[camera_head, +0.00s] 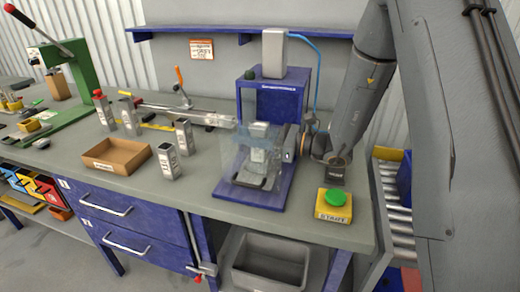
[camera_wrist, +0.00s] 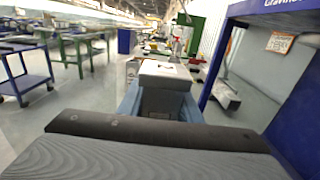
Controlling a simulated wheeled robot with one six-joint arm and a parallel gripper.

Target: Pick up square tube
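Several upright grey square tubes with labels stand on the bench left of the blue machine, among them the nearest one (camera_head: 169,162) and one behind it (camera_head: 184,138). Another square tube (camera_head: 258,158) stands inside the blue machine, behind a clear guard. My gripper (camera_head: 291,146) is at the machine's right side, partly hidden by its frame and my wrist. In the wrist view, a pale-topped block (camera_wrist: 165,76), perhaps that tube, sits ahead between bluish walls. A dark, ridged part of my gripper fills the foreground. Its finger opening is not clear.
The blue machine (camera_head: 272,199) stands close around my gripper. A green START button (camera_head: 335,197) is at the front right. A cardboard tray (camera_head: 115,156) lies at left, a grey bin (camera_head: 271,262) below the bench. A roller conveyor (camera_head: 395,205) is at right.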

